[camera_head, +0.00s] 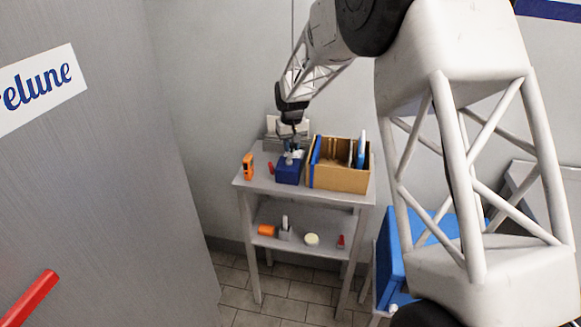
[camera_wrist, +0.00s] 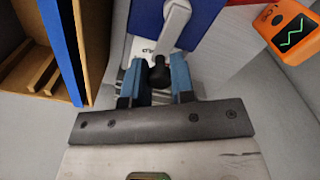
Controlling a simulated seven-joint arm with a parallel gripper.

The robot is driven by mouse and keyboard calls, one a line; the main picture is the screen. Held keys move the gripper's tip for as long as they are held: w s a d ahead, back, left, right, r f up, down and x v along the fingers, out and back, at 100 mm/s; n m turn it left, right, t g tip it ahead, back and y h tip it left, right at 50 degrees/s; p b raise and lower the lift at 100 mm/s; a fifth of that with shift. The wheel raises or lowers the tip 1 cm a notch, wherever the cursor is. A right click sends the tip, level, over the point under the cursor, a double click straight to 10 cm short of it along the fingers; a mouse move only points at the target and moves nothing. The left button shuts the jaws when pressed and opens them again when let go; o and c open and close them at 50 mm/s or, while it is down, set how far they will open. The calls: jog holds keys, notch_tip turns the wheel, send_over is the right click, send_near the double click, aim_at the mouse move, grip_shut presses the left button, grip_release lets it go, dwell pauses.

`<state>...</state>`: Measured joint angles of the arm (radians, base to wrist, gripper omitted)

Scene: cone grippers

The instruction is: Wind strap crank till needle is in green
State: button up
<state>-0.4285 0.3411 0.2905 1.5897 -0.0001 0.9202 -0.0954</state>
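The strap crank is on a dark blue box (camera_head: 288,174) on the table's top, left of the cardboard box. The blue box also fills the top middle of the wrist view (camera_wrist: 205,22). A light grey crank arm (camera_wrist: 173,25) ends in a black knob (camera_wrist: 158,73). My gripper (camera_head: 290,147) reaches down over the box from above. I can make out no needle or green zone.
An orange meter (camera_head: 248,166) with a green trace stands left of the blue box. A cardboard box (camera_head: 340,178) with blue folders stands close on the right. The lower shelf (camera_head: 318,225) holds several small items. A large grey panel (camera_head: 110,170) fills the left.

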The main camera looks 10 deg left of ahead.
aim_at(301, 162)
jog(key=shift+d, duration=0.1)
dwell(0.3)
jog(key=shift+s+d, duration=0.15)
jog(key=shift+d, duration=0.65)
jog(key=shift+s+d, duration=0.2)
jog(key=shift+d, duration=0.05)
jog(key=shift+s+d, duration=0.15)
jog(key=shift+d, duration=0.1)
jog(key=shift+s+d, duration=0.1)
jog(key=shift+s+d, duration=0.4)
jog(key=shift+s, duration=0.05)
dwell(0.5)
jog(key=shift+s, duration=0.15)
